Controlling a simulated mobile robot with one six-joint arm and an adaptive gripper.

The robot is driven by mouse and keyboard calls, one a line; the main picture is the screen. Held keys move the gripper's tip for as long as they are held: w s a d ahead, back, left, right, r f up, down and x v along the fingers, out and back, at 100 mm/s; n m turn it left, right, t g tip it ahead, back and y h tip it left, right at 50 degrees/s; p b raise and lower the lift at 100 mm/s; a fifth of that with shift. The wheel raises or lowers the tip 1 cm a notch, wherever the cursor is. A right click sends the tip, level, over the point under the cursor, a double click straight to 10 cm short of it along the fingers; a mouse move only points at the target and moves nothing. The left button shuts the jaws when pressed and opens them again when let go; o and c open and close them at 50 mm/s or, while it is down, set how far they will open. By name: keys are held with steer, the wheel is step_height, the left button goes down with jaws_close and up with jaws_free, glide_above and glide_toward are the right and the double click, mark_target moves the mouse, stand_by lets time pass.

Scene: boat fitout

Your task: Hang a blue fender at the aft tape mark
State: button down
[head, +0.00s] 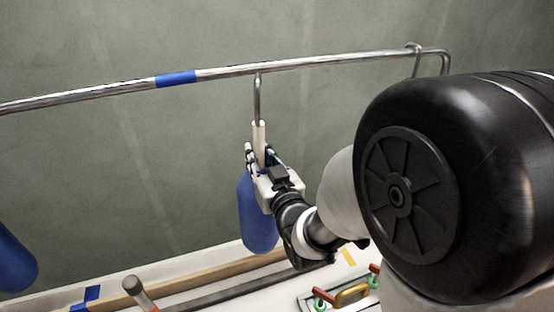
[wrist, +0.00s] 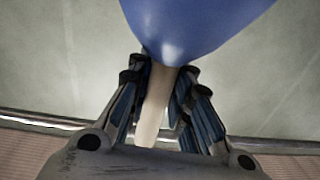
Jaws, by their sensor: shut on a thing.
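A blue fender (head: 257,222) hangs upright below the steel rail (head: 320,62), with a pale handle (head: 259,135) and a metal hook (head: 258,95) above it. The hook's top meets the rail to the right of a blue tape mark (head: 176,78); I cannot tell whether the rail bears its weight. My gripper (head: 262,160) is shut on the pale handle. In the wrist view the fingers (wrist: 158,95) close on both sides of the handle (wrist: 155,105), and the fender's blue body (wrist: 190,22) fills the top.
Another blue fender (head: 15,262) shows at the left edge. A tray with coloured-handled pieces (head: 350,294) is at the bottom. The rail bends down at right by a support (head: 415,60).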

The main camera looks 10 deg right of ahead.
steer(key=s+a+r+n+g+y+b, duration=0.2)
steer(key=s+a+y, duration=0.1)
steer(key=s+a, duration=0.25)
steer(key=s+a+r+n+g+y+b, duration=0.1)
steer(key=s+a+r+n+y, duration=0.15)
steer(key=s+a, duration=0.35)
steer(key=w+a+f+p, duration=0.1)
steer(key=w+a, duration=0.1)
steer(key=w, duration=0.6)
steer(key=w+a+f+p, duration=0.1)
steer(key=w+a, duration=0.1)
steer(key=w, duration=0.6)
steer(key=shift+w+a+f, duration=0.15)
steer(key=shift+a+f, duration=0.15)
steer(key=shift+f, duration=0.05)
stand_by(0.6)
